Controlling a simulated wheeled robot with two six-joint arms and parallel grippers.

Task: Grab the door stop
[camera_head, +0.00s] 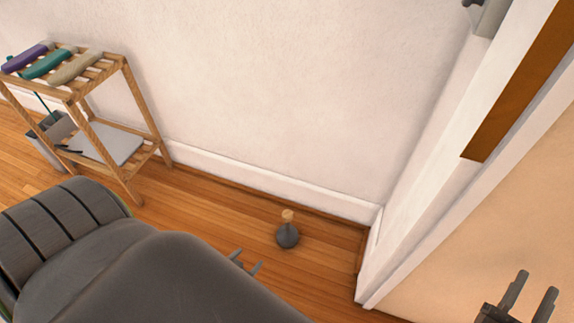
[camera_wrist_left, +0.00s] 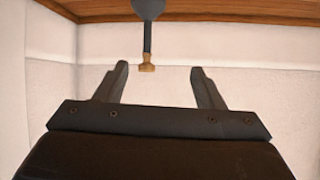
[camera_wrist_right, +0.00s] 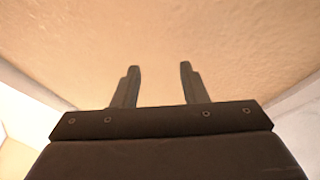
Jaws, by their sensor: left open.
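The door stop (camera_head: 287,234) stands upright on the wooden floor near the wall corner. It has a dark grey round base and a light wooden tip. In the left wrist view the door stop (camera_wrist_left: 148,35) appears upside down, its tip between and just beyond the fingers. My left gripper (camera_head: 250,262) is open and empty, just left of and below the door stop in the head view, apart from it. It also shows in the left wrist view (camera_wrist_left: 158,85). My right gripper (camera_head: 534,292) is open and empty at the lower right; it also shows in the right wrist view (camera_wrist_right: 158,85).
A wooden rack (camera_head: 130,100) with rolled towels (camera_head: 46,64) on top stands at the left. A grey bin (camera_head: 50,135) is beside it. The white wall (camera_head: 270,90) and baseboard (camera_head: 270,182) run behind the door stop. A white door frame (camera_head: 400,235) is on the right.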

